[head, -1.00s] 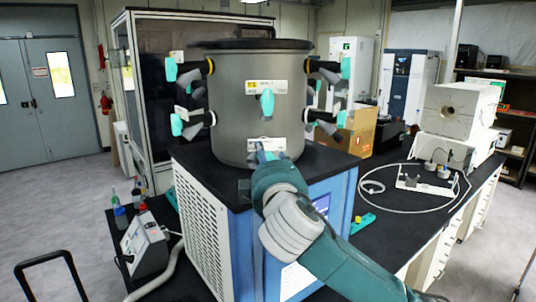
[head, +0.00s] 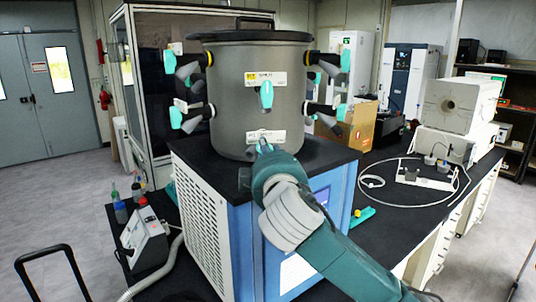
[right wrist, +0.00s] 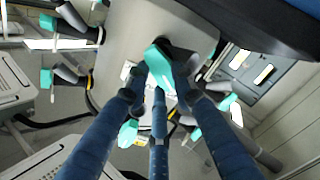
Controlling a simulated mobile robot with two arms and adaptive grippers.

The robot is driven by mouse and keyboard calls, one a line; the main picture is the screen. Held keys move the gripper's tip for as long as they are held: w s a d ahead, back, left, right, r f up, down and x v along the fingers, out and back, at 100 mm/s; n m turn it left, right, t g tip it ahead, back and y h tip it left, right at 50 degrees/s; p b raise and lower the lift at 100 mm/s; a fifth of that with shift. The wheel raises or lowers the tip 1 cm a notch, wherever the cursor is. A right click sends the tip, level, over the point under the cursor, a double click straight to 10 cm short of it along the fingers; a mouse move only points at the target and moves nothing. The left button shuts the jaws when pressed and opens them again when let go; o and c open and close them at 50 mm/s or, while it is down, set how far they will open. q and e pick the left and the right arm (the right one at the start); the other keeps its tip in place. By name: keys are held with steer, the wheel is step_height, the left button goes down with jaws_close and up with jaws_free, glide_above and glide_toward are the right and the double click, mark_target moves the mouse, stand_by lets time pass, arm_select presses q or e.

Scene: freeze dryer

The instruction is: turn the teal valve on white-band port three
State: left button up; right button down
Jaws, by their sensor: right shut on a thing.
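The grey drum (head: 235,110) of the freeze dryer carries several black ports with teal valves. A front valve (head: 267,96) hangs below the upper label, upright and clear of my arm. My right gripper (head: 263,150) is at the drum's lower front, just below a white label (head: 265,136); the wrist mostly hides it. In the right wrist view my gripper (right wrist: 160,80) is shut on a teal valve (right wrist: 158,66), with blue fingers around it. The valve looks tilted there. The port number cannot be read. My left gripper is not in view.
Side valves stick out left (head: 177,117) and right (head: 343,110) of the drum. The drum stands on a blue-and-white cabinet (head: 210,225). A pump unit (head: 143,242) is at lower left. The black bench (head: 400,215) at right holds a looped tube and white equipment.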

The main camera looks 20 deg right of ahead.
steer(key=shift+s+d+f+m+b, duration=0.15)
steer(key=shift+m+b, duration=0.7)
steer(key=shift+m, duration=1.8)
steer(key=shift+w+d+r+m+b, duration=0.15)
steer(key=shift+m+b, duration=0.65)
steer(key=shift+m, duration=1.85)
steer(key=shift+s+f, duration=0.1)
steer(key=c, duration=1.4)
jaws_free()
steer(key=shift+c, duration=0.2)
steer(key=s+a, duration=0.2)
steer(key=s, duration=0.9)
steer(key=shift+s, duration=0.4)
